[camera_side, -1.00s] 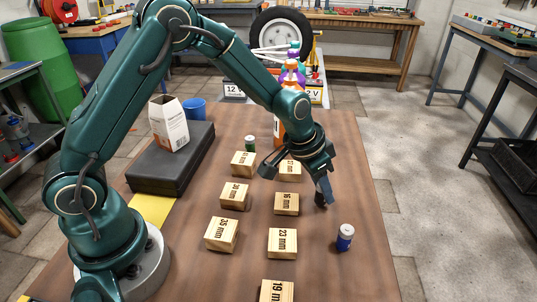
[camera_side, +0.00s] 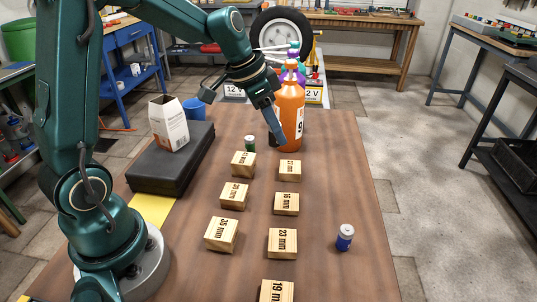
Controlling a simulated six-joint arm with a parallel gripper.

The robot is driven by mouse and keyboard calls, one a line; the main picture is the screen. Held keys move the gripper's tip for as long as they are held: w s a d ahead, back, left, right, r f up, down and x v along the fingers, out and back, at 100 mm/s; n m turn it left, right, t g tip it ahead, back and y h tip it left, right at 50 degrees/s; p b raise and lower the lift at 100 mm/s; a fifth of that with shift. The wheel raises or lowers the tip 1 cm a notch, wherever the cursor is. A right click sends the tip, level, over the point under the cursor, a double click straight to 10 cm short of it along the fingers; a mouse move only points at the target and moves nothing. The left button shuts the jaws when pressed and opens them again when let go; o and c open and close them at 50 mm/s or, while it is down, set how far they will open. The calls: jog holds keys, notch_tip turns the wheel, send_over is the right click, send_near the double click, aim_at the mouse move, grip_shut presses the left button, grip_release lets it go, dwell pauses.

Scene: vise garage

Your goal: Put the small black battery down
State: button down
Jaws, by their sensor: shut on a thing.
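My gripper (camera_side: 277,133) is at the far part of the brown table, in front of the orange bottle. It is shut on the small black battery (camera_side: 272,141), which shows as a dark shape at the fingertips, partly hidden by a finger. I cannot tell whether the battery touches the table. A small green battery-like cylinder (camera_side: 249,142) with a pale top stands just left of it. A blue cylinder (camera_side: 344,238) with a white top stands alone at the right of the table.
Several numbered wooden blocks, among them the 16 mm block (camera_side: 286,203) and the 23 mm block (camera_side: 282,243), stand in two columns. The orange bottle (camera_side: 291,110) stands close behind my gripper. A black case (camera_side: 160,170) carries a white box (camera_side: 168,122). The table's right side is mostly clear.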

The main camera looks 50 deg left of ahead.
jog(key=shift+s+d+m, duration=0.15)
jog(key=shift+s+m, duration=0.1)
jog(key=shift+m, duration=0.35)
jog(key=s+d+m+g+h, duration=0.2)
jog(key=d+m+g+h, duration=0.1)
jog(key=d+m, duration=0.5)
jog(key=m+g, duration=0.3)
jog(key=m, duration=0.5)
send_over(334, 299)
jog(key=f, duration=0.6)
jog(key=shift+w+a+f, duration=0.1)
jog(key=shift+w+a, duration=0.05)
jog(key=shift+a, duration=0.25)
jog(key=shift+d+f, duration=0.35)
jog(key=shift+d, duration=0.1)
jog(key=shift+f, duration=1.9)
jog(key=shift+f, duration=0.1)
jog(key=c, duration=0.6)
grip_release()
